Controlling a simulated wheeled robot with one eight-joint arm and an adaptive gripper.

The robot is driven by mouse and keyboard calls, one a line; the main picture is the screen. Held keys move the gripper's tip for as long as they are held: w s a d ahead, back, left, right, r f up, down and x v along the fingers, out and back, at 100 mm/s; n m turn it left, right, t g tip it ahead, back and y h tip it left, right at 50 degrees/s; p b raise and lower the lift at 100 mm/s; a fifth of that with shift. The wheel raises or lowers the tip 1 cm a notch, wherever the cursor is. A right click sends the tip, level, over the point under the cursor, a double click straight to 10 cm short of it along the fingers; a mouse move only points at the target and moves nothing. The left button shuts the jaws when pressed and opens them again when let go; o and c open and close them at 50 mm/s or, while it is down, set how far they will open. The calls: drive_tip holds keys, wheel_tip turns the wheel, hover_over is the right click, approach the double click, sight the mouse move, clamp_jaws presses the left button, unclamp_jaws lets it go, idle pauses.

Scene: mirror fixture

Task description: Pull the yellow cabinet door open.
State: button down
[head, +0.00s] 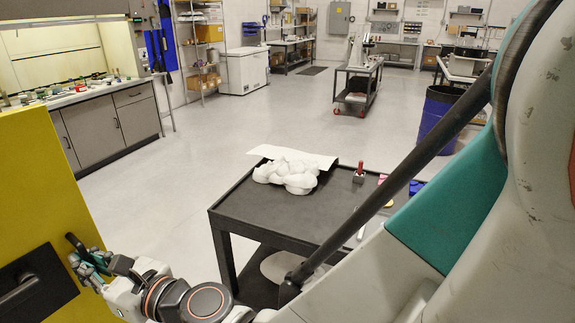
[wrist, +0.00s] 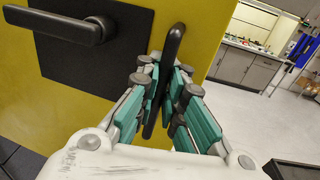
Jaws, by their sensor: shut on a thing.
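The yellow cabinet door (head: 35,170) fills the left side of the head view and the upper left of the wrist view (wrist: 120,110). A black lever handle (wrist: 70,26) sits on a black plate (wrist: 110,68) on its face; it also shows in the head view (head: 18,292). Near the door's free edge is a second, upright black handle (wrist: 173,45). My gripper (wrist: 166,88), with teal finger pads, is shut on this upright handle, a finger on each side. In the head view my gripper (head: 86,260) is at the door's right edge. The cabinet's inside is hidden.
A grey counter (head: 110,122) stands behind the door. Pale open floor (head: 160,195) lies between door and cart.

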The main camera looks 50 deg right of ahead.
sight(51, 214)
drive_tip(key=shift+d, duration=0.1)
drive_tip(key=c, duration=1.7)
unclamp_jaws()
drive_tip(key=shift+d, duration=0.1)
drive_tip(key=shift+r, duration=0.1)
drive_tip(key=shift+r, duration=4.95)
